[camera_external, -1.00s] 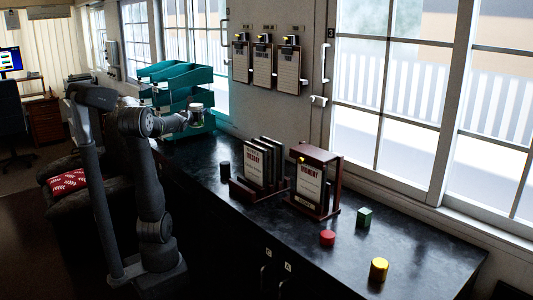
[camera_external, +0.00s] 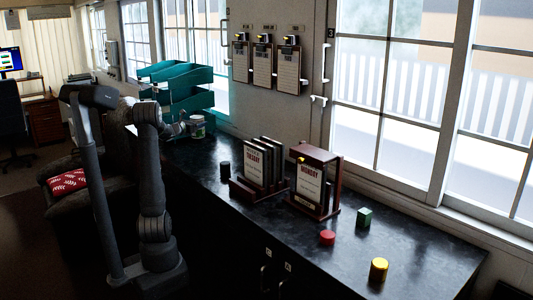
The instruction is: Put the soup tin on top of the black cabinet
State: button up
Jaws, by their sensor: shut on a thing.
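The soup tin (camera_external: 198,130) is a small, pale can with a darker label, upright at the far left end of the black cabinet (camera_external: 225,219). My gripper (camera_external: 188,127) is shut on the tin from its left side. The tin is low, at or just above the cabinet top; I cannot tell whether it touches. The fingers are small and partly hidden against the tin. The black cabinet is long, with a dark, glossy top.
A teal tray stack (camera_external: 185,90) stands right behind the tin. Bare top lies between the tin and dark cylinder.

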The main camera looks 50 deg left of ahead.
jog(key=shift+s+a+f, duration=0.6)
jog(key=shift+a+f, duration=1)
jog(key=shift+f, duration=0.1)
jog(key=shift+s+a+f, duration=0.55)
jog(key=shift+a+f, duration=1.1)
jog(key=shift+s+a+f, duration=0.6)
jog(key=shift+a+f, duration=1)
jog(key=shift+f, duration=0.1)
jog(key=shift+f, duration=0.2)
jog(key=o, duration=1.3)
jog(key=shift+r, duration=0.2)
jog(key=v, duration=1.2)
